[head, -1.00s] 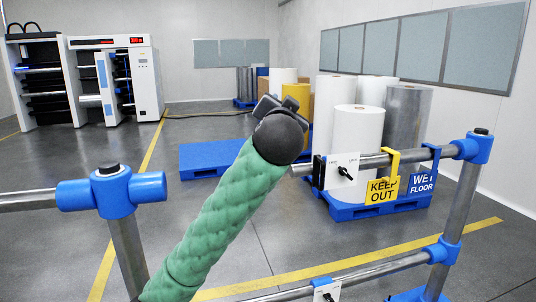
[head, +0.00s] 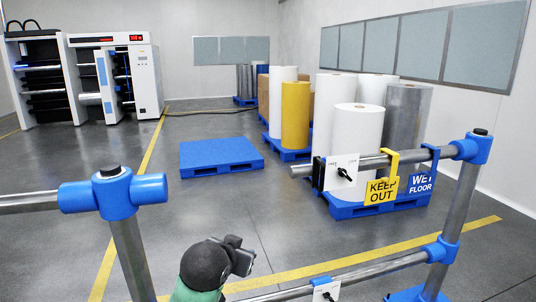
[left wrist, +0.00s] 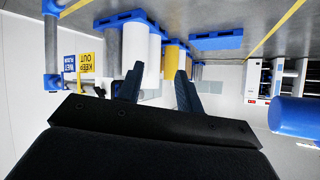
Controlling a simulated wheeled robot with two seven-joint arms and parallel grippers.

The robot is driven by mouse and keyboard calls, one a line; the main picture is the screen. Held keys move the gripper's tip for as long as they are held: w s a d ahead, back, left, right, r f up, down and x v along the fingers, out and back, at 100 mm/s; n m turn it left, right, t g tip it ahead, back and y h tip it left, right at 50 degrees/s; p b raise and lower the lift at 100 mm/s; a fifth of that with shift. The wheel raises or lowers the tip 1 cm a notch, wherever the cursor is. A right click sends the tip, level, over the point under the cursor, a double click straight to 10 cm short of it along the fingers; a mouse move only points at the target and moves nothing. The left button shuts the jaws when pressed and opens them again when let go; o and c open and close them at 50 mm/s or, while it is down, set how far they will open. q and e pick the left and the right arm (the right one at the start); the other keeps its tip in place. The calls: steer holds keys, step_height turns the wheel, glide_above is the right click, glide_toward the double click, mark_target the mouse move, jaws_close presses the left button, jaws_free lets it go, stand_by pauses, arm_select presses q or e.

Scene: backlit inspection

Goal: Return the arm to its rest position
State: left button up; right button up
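My left arm, in a green sleeve with a dark wrist, shows at the bottom centre of the head view. Its dark gripper (head: 238,256) is low, between the left blue-jointed post and the right rail. In the left wrist view, which is upside down, the two fingers of my left gripper (left wrist: 157,90) stand apart with nothing between them. My right arm and gripper are in neither view.
A steel railing with blue joints (head: 112,188) stands at the left. Another rail (head: 375,161) at the right carries yellow KEEP OUT (head: 381,191) and blue WET FLOOR (head: 421,183) signs. Beyond are an empty blue pallet (head: 220,158), paper rolls (head: 356,145) and clear floor.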

arm_select(q)
steer(key=s+a+f+n+g+y+p, duration=0.1)
steer(key=s+a+f+g, duration=0.15)
steer(key=s+f, duration=0.7)
steer(key=s+a+f+n+g, duration=0.15)
steer(key=s+a+f, duration=0.35)
steer(key=f, duration=0.7)
steer(key=s+f+g, duration=0.2)
steer(key=s+f, duration=0.4)
steer(key=s, duration=0.4)
steer(key=s+f+g+p, duration=0.1)
steer(key=s+f+g, duration=0.2)
steer(key=s+f, duration=0.3)
steer(key=s, duration=0.4)
steer(key=shift+s+d, duration=0.15)
steer(key=shift+d, duration=0.2)
